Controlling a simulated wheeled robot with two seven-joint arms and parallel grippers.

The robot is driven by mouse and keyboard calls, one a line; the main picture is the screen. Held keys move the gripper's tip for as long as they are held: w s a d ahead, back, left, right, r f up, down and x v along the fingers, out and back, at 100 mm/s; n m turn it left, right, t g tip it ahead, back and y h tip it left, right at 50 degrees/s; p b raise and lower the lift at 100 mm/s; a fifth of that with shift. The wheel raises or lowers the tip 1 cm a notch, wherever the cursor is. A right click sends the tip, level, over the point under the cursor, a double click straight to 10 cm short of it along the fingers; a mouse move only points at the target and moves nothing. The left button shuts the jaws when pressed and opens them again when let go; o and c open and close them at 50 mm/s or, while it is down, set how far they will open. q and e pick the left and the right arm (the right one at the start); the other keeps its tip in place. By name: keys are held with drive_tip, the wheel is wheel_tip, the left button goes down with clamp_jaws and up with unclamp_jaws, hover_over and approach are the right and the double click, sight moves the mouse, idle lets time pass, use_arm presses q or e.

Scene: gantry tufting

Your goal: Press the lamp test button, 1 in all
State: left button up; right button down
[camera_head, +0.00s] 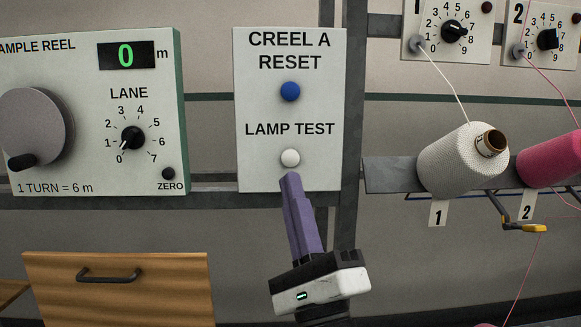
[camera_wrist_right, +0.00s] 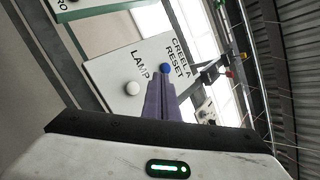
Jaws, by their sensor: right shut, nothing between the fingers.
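The lamp test button (camera_head: 290,158) is a white round knob under the words LAMP TEST on a pale panel (camera_head: 255,105). It also shows in the right wrist view (camera_wrist_right: 132,88), left of the fingers. My right gripper (camera_head: 291,180) has purple fingers shut together and empty. Its tips are just below the white button in the head view; whether they touch it I cannot tell. The blue creel A reset button (camera_head: 290,91) sits higher on the same panel, and in the right wrist view (camera_wrist_right: 165,67) it shows just beyond the fingertips. My left gripper is not in view.
A sample reel panel (camera_head: 85,165) with crank, lane dial and a display reading 0 is at left. A wooden drawer (camera_head: 120,295) is below it. At right, cream (camera_head: 450,165) and pink (camera_head: 555,158) yarn cones sit on a rail under numbered dials.

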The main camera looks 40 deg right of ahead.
sight(290, 158)
drive_tip(key=shift+s+d+r+m+h, duration=0.25)
drive_tip(key=shift+r+m+h, duration=0.2)
drive_tip(key=shift+m, duration=0.25)
drive_tip(key=shift+f, duration=0.1)
drive_tip(key=w+d+b, duration=0.1)
drive_tip(key=w+d, duration=0.3)
drive_tip(key=w, duration=0.3)
drive_tip(key=shift+w+d, duration=0.35)
idle(0.6)
idle(1.0)
drive_tip(key=shift+w+d, duration=0.2)
drive_tip(key=shift+w, duration=0.15)
